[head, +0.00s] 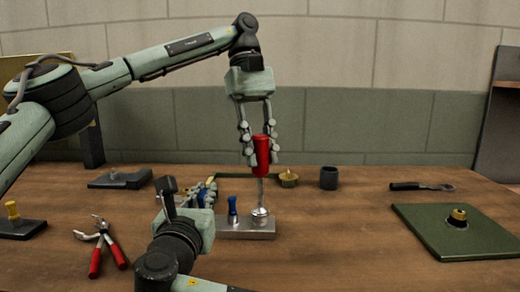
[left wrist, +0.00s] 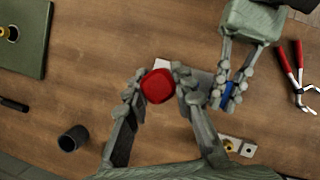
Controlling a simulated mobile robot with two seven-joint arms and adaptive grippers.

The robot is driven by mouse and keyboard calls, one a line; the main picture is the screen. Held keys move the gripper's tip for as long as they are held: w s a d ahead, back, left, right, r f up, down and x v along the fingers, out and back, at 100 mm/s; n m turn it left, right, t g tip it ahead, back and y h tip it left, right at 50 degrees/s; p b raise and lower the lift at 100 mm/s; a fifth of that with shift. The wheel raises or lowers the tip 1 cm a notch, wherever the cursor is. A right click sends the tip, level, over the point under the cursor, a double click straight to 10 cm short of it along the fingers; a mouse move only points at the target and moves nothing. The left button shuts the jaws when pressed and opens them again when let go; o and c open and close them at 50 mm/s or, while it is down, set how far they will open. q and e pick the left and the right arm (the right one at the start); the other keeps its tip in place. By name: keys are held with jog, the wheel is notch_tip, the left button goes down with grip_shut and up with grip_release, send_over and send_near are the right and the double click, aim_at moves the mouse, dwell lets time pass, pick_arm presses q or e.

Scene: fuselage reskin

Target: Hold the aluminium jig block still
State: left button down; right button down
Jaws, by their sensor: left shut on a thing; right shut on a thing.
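The aluminium jig block (head: 247,230) lies on the bench with a round silver piece (head: 260,217) and an upright blue peg (head: 232,211) on it. My left gripper (head: 261,150) is shut on the red handle of an upright tool (head: 261,158); its thin shaft reaches down to the silver piece. In the left wrist view the red handle end (left wrist: 158,86) is between the fingers and covers much of the block. My right gripper (head: 200,193) is low, just left of the blue peg. In the left wrist view a blue thing (left wrist: 228,93) is between its fingers; its shape is mostly hidden.
Red-handled pliers (head: 103,246) lie at left. The bench right of the block is clear.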

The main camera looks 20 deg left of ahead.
pick_arm(q)
jog(key=shift+n+h, duration=0.3)
jog(key=shift+n, duration=0.4)
jog(key=shift+r, duration=0.95)
